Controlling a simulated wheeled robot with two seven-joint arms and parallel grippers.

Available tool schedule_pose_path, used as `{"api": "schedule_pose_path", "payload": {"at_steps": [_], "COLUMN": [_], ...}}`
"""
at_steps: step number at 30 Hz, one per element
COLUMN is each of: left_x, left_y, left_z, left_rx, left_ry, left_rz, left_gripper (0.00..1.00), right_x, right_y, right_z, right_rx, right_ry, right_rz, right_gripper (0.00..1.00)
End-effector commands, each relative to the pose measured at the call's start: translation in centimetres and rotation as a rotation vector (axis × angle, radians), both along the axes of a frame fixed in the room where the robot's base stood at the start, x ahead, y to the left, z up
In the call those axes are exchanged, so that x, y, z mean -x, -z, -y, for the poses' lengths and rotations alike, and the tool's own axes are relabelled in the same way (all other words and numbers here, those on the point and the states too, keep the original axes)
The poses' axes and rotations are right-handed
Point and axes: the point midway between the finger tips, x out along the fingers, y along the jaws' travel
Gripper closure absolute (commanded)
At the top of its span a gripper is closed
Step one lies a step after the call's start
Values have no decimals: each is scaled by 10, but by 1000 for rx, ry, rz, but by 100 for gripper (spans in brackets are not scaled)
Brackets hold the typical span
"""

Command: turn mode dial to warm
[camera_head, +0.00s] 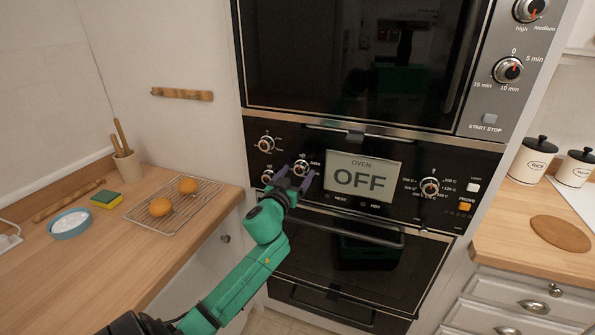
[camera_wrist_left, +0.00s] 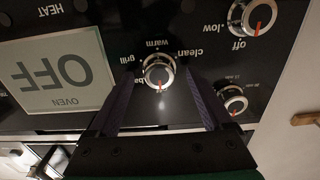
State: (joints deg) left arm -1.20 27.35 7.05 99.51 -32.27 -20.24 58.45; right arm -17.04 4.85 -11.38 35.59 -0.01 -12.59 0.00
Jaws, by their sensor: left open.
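The mode dial (camera_head: 301,168) is a small silver knob on the black oven panel, left of the display (camera_head: 361,177) that reads OVEN OFF. My left gripper (camera_head: 294,179) is open in front of it. In the left wrist view, which is upside down, the dial (camera_wrist_left: 158,72) shows between the two dark fingers of my left gripper (camera_wrist_left: 160,84). Labels warm, clean and grill and a partly hidden "ba" label ring it. Its red mark sits on the side away from the word warm. Whether the fingers touch the dial I cannot tell. My right gripper is not in view.
Other knobs sit close by on the left (camera_head: 265,144) and right (camera_head: 429,187) of the panel. The oven door handle (camera_head: 345,231) runs below the panel. A left counter (camera_head: 100,240) holds a cooling rack (camera_head: 150,222). A right counter (camera_head: 510,215) holds canisters.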

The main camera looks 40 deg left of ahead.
Motion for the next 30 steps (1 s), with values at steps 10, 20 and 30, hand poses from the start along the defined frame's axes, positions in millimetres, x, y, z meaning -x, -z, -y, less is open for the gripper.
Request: {"api": "schedule_pose_path", "payload": {"at_steps": [10,20,30], "left_x": [-7,-6,-6], "left_y": [1,1,0], "left_z": [-2,-2,-2], "left_rx": [0,-3,-92], "left_ry": [1,1,1], "left_rz": [-1,-2,-33], "left_gripper": [27,100,100], "right_x": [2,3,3], "right_y": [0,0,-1], "right_z": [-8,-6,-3], "right_rx": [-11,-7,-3], "right_ry": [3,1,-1], "right_rz": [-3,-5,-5], "right_gripper": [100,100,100]}}
